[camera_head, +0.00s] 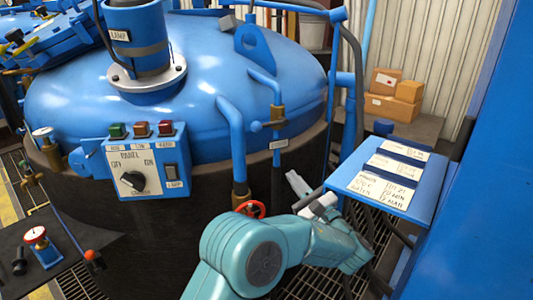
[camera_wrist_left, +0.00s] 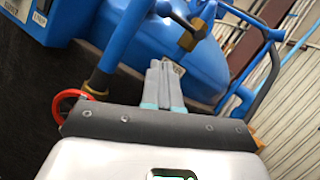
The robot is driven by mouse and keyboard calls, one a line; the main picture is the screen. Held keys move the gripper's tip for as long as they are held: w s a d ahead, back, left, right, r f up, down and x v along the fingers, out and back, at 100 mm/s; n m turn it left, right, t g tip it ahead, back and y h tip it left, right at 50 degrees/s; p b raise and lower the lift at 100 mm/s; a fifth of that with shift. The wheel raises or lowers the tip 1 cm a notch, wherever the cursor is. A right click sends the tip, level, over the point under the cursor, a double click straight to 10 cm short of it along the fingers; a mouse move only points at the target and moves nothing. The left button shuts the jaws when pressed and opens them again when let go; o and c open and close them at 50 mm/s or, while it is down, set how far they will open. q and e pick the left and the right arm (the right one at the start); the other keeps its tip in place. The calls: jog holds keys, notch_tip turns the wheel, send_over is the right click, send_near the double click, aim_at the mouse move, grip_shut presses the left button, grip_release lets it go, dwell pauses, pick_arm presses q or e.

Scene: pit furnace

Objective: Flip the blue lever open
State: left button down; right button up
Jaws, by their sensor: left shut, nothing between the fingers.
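A short blue lever (camera_head: 257,126) with a rounded end sticks out to the left of a brass valve (camera_head: 277,115) on a thin blue pipe, at the front of the furnace. The brass valve also shows near the top of the left wrist view (camera_wrist_left: 191,36), beyond my fingers. My left gripper (camera_head: 292,176) is shut and empty, below and slightly right of the valve, apart from it. Its closed fingers (camera_wrist_left: 165,72) point up toward the valve in the left wrist view. My right gripper is not in view.
A red handwheel (camera_head: 250,209) sits left of my left gripper, at the base of a thick blue pipe (camera_head: 236,140). A control panel (camera_head: 142,165) is further left. A blue label board (camera_head: 388,177) stands close on the right. Boxes (camera_head: 397,90) stand behind.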

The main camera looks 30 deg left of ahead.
aim_at(271, 124)
pick_arm(q)
jog(key=s+r+x, duration=0.1)
jog(key=r+x, duration=0.1)
jog(key=x, duration=1.1)
jog(key=shift+s, duration=0.15)
jog(key=shift+d+r, duration=0.15)
jog(key=shift+d, duration=0.1)
